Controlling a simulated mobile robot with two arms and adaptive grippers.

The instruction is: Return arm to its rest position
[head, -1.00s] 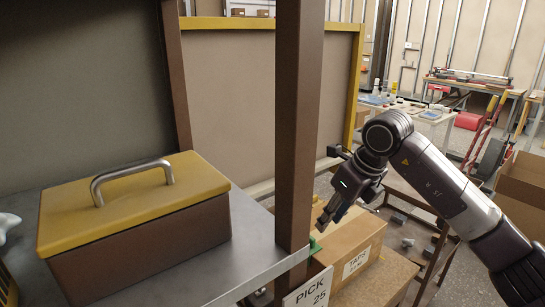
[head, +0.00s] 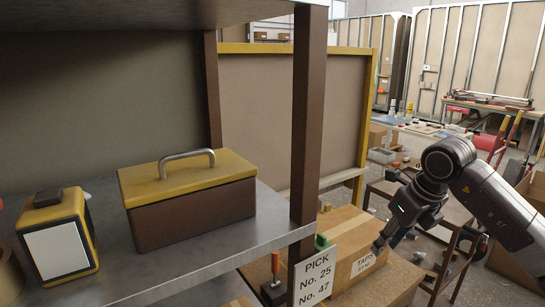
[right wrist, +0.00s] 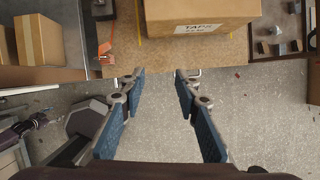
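My right arm enters the head view from the right. Its gripper (head: 384,242) hangs beside the shelf post, close to a cardboard box labelled TAPS (head: 342,242). In the right wrist view the two blue-padded fingers (right wrist: 160,82) stand wide apart with nothing between them, so the gripper is open and empty. The TAPS box (right wrist: 200,14) sits ahead of the fingertips there, apart from them. My left gripper does not show in the head view.
A metal shelf (head: 200,262) holds a yellow-lidded brown toolbox (head: 190,205) and a yellow-black device (head: 62,240). The brown shelf post (head: 309,130) stands left of my right gripper. A PICK sign (head: 315,278) hangs at the shelf corner. Floor shows below the gripper.

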